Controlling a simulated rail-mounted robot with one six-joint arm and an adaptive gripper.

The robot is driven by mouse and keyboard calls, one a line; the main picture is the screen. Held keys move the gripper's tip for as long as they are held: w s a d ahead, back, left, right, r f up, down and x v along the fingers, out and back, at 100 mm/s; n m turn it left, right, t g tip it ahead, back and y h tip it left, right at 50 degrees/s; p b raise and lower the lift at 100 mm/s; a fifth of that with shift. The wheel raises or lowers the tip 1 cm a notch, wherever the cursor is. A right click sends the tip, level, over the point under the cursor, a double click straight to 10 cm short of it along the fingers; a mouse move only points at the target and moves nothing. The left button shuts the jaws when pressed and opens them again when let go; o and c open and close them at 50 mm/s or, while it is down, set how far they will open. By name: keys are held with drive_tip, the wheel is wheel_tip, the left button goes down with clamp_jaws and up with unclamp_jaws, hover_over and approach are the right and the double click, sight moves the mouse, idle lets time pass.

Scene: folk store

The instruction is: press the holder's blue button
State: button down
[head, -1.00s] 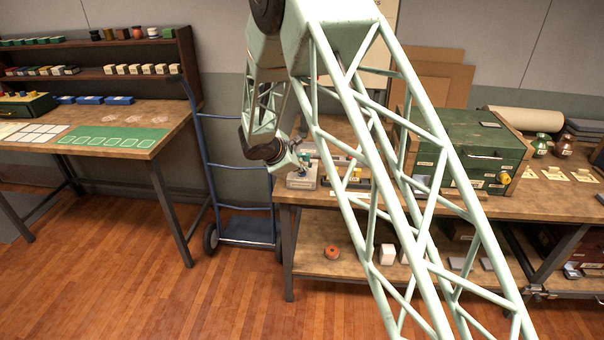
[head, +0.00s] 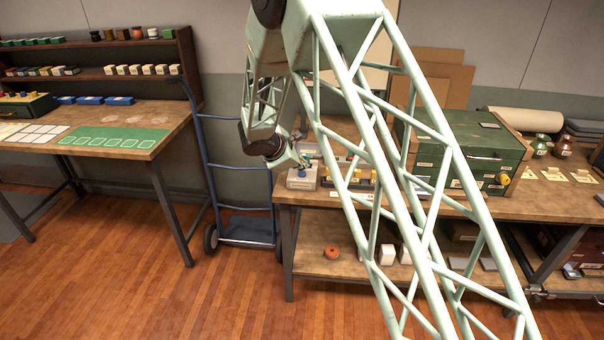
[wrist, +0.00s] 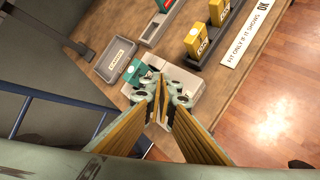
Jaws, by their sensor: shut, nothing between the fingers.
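A pale grey holder (wrist: 196,85) lies under my gripper in the wrist view, with a teal patch (wrist: 136,72) on its left part. The holder also shows in the head view as a pale box (head: 301,181) at the left end of the workbench. My gripper (wrist: 161,98) is shut and empty, its fingertips over the holder and hiding its middle. In the head view my gripper (head: 302,166) points down at the holder. I cannot tell whether the fingertips touch it. I cannot make out the blue button clearly; the fingers may cover it.
A grey labelled tray (wrist: 116,59) lies left of the holder. Beyond are a long grey box (wrist: 158,24) and yellow blocks (wrist: 195,41) in a black rack. A printed sign (wrist: 248,33) lies to the right. A blue hand truck (head: 240,190) stands beside the workbench (head: 400,203).

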sight(303, 174)
idle(0.3)
drive_tip(key=shift+r+p, duration=1.2)
drive_tip(key=shift+r, duration=1.3)
